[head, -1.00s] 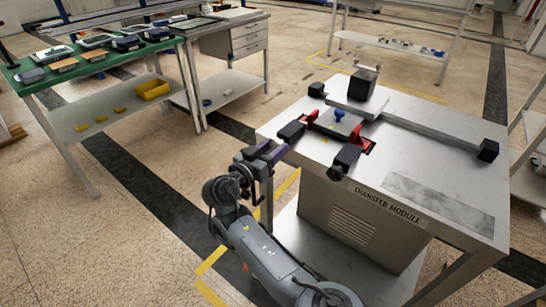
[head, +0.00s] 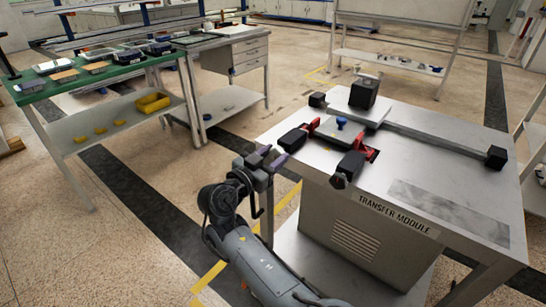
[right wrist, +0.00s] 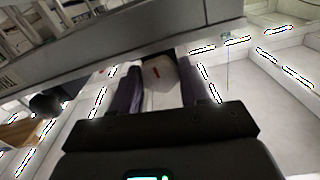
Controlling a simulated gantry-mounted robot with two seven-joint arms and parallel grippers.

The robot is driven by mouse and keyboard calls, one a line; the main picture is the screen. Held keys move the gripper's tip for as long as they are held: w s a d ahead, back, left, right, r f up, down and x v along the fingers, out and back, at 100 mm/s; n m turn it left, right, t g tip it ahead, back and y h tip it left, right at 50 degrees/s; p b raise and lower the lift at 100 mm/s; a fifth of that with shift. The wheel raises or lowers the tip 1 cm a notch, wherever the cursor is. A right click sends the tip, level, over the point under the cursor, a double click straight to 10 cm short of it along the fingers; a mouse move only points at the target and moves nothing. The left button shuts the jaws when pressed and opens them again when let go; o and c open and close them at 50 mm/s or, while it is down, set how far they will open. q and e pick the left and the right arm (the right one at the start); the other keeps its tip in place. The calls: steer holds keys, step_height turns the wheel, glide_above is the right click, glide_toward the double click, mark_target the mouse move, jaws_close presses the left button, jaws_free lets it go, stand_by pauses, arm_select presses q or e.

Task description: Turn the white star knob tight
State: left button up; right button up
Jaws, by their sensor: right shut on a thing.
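My right gripper (head: 274,157) is at the left front edge of the transfer module table (head: 450,210). In the right wrist view, the gripper's two dark purple fingers (right wrist: 158,92) stand either side of the white star knob (right wrist: 160,75), which has a red mark on its face. The gripper is shut on the knob. The fingers and the dark table edge above hide parts of the knob, so its full outline cannot be told. The knob cannot be made out in the head view. My left gripper is not in view.
On the table top are red clamps (head: 351,163) with black ends, a blue knob (head: 341,122) and a black block (head: 364,91). A green-topped bench (head: 110,75) with several devices stands at the left. The floor between is clear.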

steer(key=o, duration=1)
steer(key=shift+r, duration=0.1)
steer(key=shift+c, duration=0.2)
steer(key=shift+o, duration=0.5)
steer(key=shift+s+a, duration=0.1)
steer(key=shift+s, duration=0.05)
steer(key=shift+s+a+r, duration=0.1)
steer(key=shift+s+a, duration=0.05)
steer(key=p+v, duration=0.5)
steer(key=v, duration=0.5)
steer(key=shift+a, duration=0.1)
